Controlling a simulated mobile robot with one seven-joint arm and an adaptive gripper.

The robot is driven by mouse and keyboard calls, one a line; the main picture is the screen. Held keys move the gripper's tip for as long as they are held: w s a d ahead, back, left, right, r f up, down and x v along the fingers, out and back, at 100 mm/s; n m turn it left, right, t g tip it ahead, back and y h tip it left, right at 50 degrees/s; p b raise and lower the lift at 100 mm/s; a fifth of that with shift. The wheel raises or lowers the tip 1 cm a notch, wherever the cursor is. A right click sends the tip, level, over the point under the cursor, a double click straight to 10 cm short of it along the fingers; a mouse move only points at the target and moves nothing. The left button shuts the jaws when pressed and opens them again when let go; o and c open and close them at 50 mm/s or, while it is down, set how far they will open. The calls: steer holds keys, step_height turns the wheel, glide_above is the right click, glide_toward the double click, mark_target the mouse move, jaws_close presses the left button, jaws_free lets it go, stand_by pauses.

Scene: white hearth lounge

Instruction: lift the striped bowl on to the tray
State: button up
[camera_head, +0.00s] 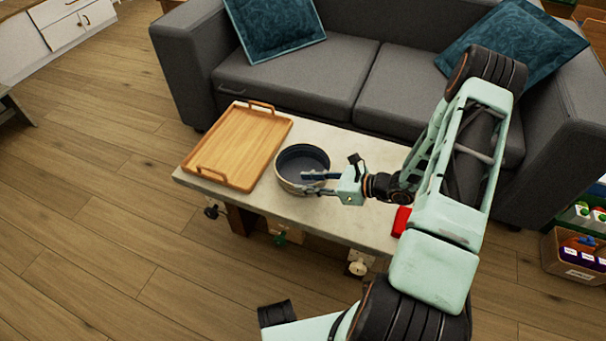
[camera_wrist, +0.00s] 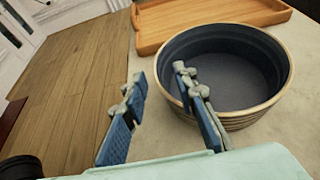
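The striped bowl (camera_head: 302,160) stands upright on the pale table, with a dark blue inside and a light rim. It also shows in the wrist view (camera_wrist: 236,70), with stripes on its outer wall. The wooden tray (camera_head: 238,146) lies to its left on the same table, and its edge shows behind the bowl in the wrist view (camera_wrist: 205,22). My gripper (camera_head: 306,183) is at the bowl's near right side. In the wrist view its fingers (camera_wrist: 159,76) are apart, one over the bowl's inside and one outside the wall. The tray's surface looks empty.
A red object (camera_head: 401,221) lies on the table (camera_head: 345,222) to the right, beside my arm. A grey sofa (camera_head: 300,82) with blue cushions stands behind the table. Wooden floor (camera_head: 110,230) is open at the left.

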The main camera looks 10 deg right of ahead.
steer(key=b+x, duration=0.1)
steer(key=x, duration=0.4)
steer(key=shift+s+a+f+b, duration=0.1)
steer(key=shift+a+f+b, duration=0.1)
steer(key=shift+b, duration=0.2)
steer(key=shift+c, duration=0.2)
steer(key=shift+d, duration=0.1)
jaws_close()
steer(key=shift+r, duration=0.1)
